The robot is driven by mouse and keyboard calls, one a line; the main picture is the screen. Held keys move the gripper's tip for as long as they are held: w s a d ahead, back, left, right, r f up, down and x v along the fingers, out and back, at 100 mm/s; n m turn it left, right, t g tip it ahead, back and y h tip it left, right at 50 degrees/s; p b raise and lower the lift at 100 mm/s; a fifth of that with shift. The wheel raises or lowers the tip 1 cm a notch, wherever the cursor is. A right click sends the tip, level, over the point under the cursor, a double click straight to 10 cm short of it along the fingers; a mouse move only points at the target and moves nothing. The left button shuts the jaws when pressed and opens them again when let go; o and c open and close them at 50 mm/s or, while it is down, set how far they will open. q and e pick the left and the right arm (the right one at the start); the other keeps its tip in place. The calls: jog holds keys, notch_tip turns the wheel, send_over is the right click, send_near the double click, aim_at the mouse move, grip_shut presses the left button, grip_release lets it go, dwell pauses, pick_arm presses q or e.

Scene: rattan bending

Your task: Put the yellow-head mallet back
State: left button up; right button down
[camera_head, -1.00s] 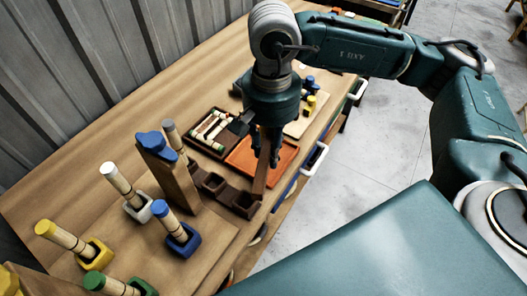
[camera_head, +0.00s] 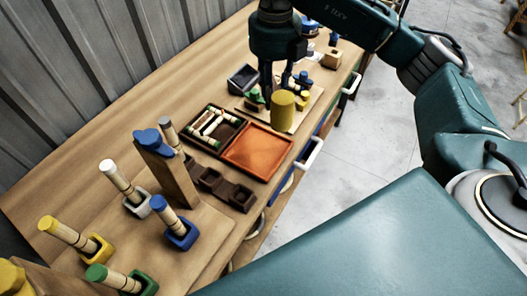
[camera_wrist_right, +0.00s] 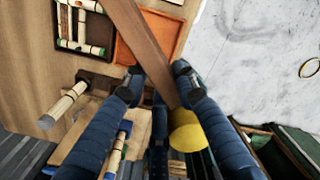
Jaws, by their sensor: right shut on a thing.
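My right gripper (camera_head: 276,84) is at the upper middle of the head view, over a wooden board. A large yellow mallet head (camera_head: 283,111) shows just below its fingers; the handle is not visible there. In the right wrist view my right gripper (camera_wrist_right: 160,84) is shut on the brown wooden handle (camera_wrist_right: 142,40), which slants between the fingers. The yellow mallet head (camera_wrist_right: 187,131) shows there near the fingers. I cannot tell whether the head touches the board. My left gripper is not in view.
The wooden board (camera_head: 312,103) holds small blue and yellow pieces. An orange tray (camera_head: 257,151) and a dark tray with rattan pieces (camera_head: 212,130) lie nearby. Pegs in coloured holders and a blue-topped wooden piece (camera_head: 155,143) stand at left. A drawer handle (camera_head: 312,155) protrudes at the table edge.

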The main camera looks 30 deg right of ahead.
jog(key=m, duration=0.1)
jog(key=d+m, duration=0.1)
jog(key=m, duration=0.1)
jog(key=w+m, duration=0.1)
jog(key=m, duration=0.1)
jog(key=shift+d+r, duration=0.25)
jog(key=shift+r, duration=0.1)
jog(key=f+m+p, duration=0.1)
jog(key=f+m, duration=0.1)
jog(key=f, duration=0.4)
jog(key=d+f+m+p, duration=0.1)
jog(key=f+m, duration=0.2)
jog(key=f, duration=0.3)
jog(key=w+d+f+m+p, duration=0.1)
jog(key=f+m, duration=0.2)
jog(key=f, duration=0.3)
jog(key=shift+f, duration=0.25)
jog(key=shift+d+f, duration=0.1)
jog(key=shift+f, duration=0.4)
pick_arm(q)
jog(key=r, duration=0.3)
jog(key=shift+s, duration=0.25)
pick_arm(e)
jog(key=shift+f, duration=0.1)
